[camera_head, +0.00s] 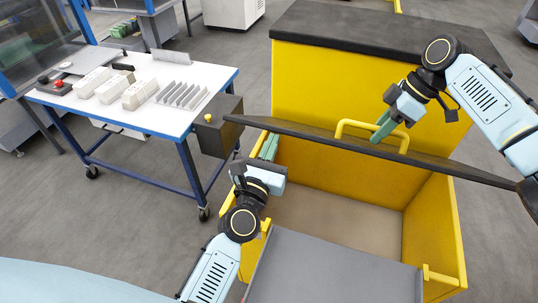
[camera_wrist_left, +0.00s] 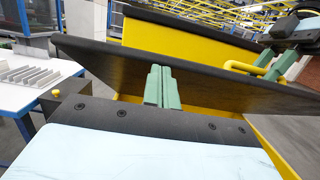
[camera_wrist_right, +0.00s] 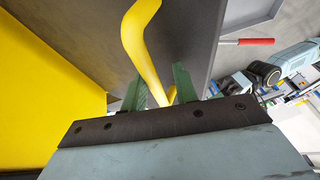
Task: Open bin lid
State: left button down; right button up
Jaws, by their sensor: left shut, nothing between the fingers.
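The bin lid (camera_head: 300,134) is a dark panel, tilted up over the open yellow bin (camera_head: 430,225). Its yellow handle (camera_head: 372,124) is near the middle of the panel. My right gripper (camera_head: 384,128) is at the handle; in the right wrist view its green fingers (camera_wrist_right: 160,92) are apart, with the handle bar (camera_wrist_right: 145,45) between them. My left gripper (camera_head: 268,147) is at the left part of the lid, below its edge. In the left wrist view its green fingers (camera_wrist_left: 161,88) are together and empty, in front of the lid's dark face (camera_wrist_left: 115,70); contact is unclear.
A white-topped table (camera_head: 165,75) with blue legs stands at left, holding pale blocks and a rack. A dark box with a yellow button (camera_head: 218,127) is between table and bin. A grey panel (camera_head: 335,270) covers the bin's near part. A yellow cabinet (camera_head: 345,80) stands behind.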

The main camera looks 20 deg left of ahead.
jog(key=shift+o, duration=1.1)
jog(key=shift+f, duration=0.25)
jog(key=shift+r, duration=0.1)
